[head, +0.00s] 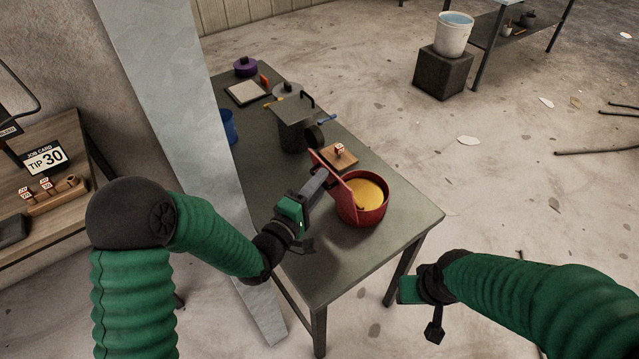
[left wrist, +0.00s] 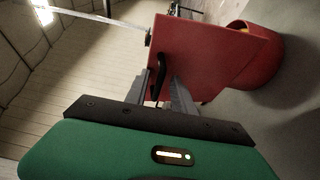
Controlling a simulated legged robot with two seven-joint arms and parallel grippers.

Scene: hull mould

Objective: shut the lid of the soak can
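A red can (head: 362,214) with a yellow-orange content stands near the front of the grey table. Its red lid (head: 334,184) is raised, tilted up on the can's left side. In the left wrist view the lid (left wrist: 215,50) bears a black handle (left wrist: 160,65), and the can (left wrist: 268,75) is behind it. My left gripper (head: 321,181) is at the lid's outer face. Its two fingers (left wrist: 165,92) lie on either side of the handle; whether they press on it is unclear. My right gripper (head: 408,290) is off the table's front right corner, its fingers not visible.
A dark grey pot (head: 291,128) with a raised lid, a wooden block (head: 340,158), a blue container (head: 229,127), a white-topped tray (head: 246,92) and a purple item (head: 245,66) are on the table (head: 290,245). A pale post (head: 170,90) stands at its left. The table's front right is clear.

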